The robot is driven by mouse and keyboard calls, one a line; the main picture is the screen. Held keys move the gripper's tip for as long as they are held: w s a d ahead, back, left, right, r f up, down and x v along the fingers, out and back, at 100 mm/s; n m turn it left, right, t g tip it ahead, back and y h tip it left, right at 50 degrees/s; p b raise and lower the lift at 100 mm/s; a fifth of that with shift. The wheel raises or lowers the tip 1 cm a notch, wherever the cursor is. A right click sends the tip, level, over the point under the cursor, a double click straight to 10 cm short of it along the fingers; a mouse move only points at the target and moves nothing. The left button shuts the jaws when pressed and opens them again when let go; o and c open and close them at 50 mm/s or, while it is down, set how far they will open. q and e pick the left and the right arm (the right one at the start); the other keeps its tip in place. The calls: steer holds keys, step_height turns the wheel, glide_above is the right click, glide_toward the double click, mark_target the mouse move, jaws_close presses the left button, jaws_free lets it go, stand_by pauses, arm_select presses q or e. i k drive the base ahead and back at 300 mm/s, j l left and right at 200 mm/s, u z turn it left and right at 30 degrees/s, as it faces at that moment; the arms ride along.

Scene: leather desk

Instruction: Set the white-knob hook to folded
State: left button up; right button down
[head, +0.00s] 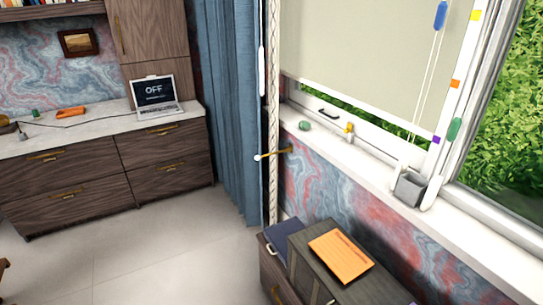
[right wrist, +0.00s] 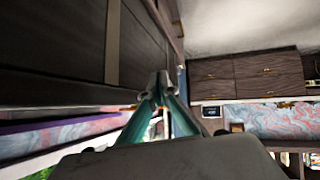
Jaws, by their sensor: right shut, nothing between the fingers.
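The hook cannot be made out in that view. Neither gripper shows in the head view, so their distance from the hook cannot be told.
A blue curtain (head: 228,110) and a braided cord (head: 273,110) hang by the hook. A low dark cabinet (head: 310,262) with an orange folder (head: 340,255) stands below the window. The floor (head: 150,245) at left is clear. Dark cabinetry (right wrist: 60,50) is close in the right wrist view.

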mark_target(257, 158)
steer(key=u, duration=0.9)
steer(key=i, duration=2.6)
steer(key=z, duration=1.8)
